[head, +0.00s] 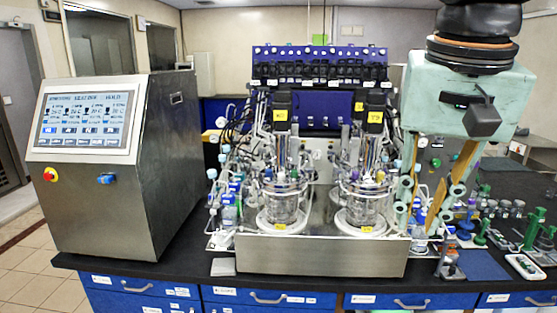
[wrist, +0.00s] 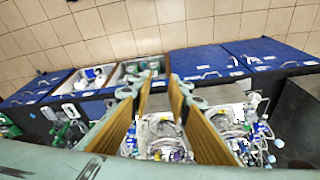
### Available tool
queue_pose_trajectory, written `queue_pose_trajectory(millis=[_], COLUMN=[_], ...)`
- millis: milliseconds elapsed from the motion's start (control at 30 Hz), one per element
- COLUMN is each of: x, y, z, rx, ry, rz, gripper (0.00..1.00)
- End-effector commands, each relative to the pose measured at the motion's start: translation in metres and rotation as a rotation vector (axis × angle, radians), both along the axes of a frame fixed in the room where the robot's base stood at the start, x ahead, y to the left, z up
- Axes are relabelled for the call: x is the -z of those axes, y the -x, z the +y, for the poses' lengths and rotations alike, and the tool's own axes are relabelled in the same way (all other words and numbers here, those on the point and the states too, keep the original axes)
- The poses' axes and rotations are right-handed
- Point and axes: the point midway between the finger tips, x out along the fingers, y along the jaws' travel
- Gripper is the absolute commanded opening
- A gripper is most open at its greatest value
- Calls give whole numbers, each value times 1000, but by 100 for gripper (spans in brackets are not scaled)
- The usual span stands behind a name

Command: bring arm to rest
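My gripper (head: 420,215) hangs from the arm at the right of the head view, its pale green fingers pointing down. It is to the right of the twin bioreactors and in front of the bench's right part. In the wrist view the fingers (wrist: 158,95), with tan inner faces, stand apart with nothing held between them. The left bioreactor vessel (head: 283,208) and the right bioreactor vessel (head: 366,208) stand upright on a steel base (head: 320,255). I cannot tell the gripper's exact height above the bench.
A steel control cabinet with a screen (head: 88,117) stands at the left. Small bottles and green-handled tools (head: 530,230) sit on the dark bench at the right. Blue drawers (head: 260,298) run below. The wrist view shows open drawers (wrist: 112,75) with items inside, and tiled floor.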

Motion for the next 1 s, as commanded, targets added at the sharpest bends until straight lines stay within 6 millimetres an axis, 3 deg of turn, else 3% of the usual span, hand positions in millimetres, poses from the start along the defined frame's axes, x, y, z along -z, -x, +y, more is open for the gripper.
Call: queue_pose_trajectory(millis=[600,800,1000], x=[69,90,102], y=[107,133,146], z=[8,10,11], rx=[-260,-330,-365], ry=[27,39,45], rz=[-63,-82,-92], gripper=[17,17,17])
